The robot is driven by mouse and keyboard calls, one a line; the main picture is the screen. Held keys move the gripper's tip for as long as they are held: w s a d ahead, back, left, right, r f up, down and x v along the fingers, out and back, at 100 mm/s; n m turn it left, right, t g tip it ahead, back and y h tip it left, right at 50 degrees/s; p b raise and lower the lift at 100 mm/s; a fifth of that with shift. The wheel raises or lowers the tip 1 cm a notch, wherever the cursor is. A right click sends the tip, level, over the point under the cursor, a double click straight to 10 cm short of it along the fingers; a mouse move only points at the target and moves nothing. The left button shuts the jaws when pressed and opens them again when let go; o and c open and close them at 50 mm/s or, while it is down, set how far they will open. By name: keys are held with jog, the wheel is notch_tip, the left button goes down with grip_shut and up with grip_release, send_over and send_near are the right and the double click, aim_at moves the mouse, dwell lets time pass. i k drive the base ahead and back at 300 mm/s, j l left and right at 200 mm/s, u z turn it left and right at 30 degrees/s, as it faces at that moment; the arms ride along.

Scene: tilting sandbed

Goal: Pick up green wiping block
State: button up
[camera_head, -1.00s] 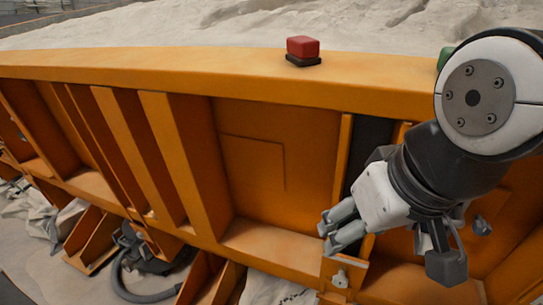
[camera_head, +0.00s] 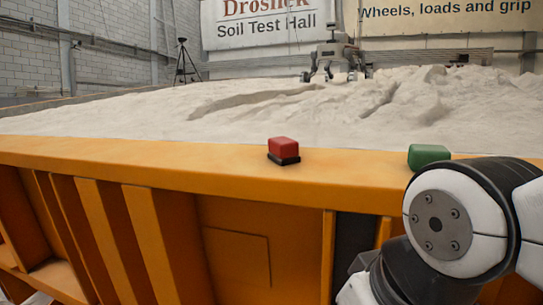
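The green wiping block (camera_head: 428,155) sits on the orange rim of the sandbed at the right. Its lower part is partly hidden behind my arm. In the head view my arm is at the lower right, in front of the rim, with a round joint just below the green block. My gripper is below the picture's bottom edge, so its fingers do not show. A red block (camera_head: 283,147) on a dark base stands on the same rim, left of the green block.
The orange rim (camera_head: 150,172) runs across the view, with ribbed side panels below it. Pale sand (camera_head: 250,115) lies behind it. A wheeled rover (camera_head: 335,58) stands far back on the sand, and a tripod (camera_head: 184,60) stands at the back left. The rim between the blocks is clear.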

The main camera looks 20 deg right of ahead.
aim_at(420, 156)
jog(key=j+z, duration=0.2)
jog(key=z, duration=0.25)
jog(key=j+z, duration=0.15)
jog(key=z, duration=0.25)
jog(key=j+z, duration=0.2)
jog(key=z, duration=0.25)
jog(key=k+j+z, duration=0.1)
jog(key=z, duration=0.35)
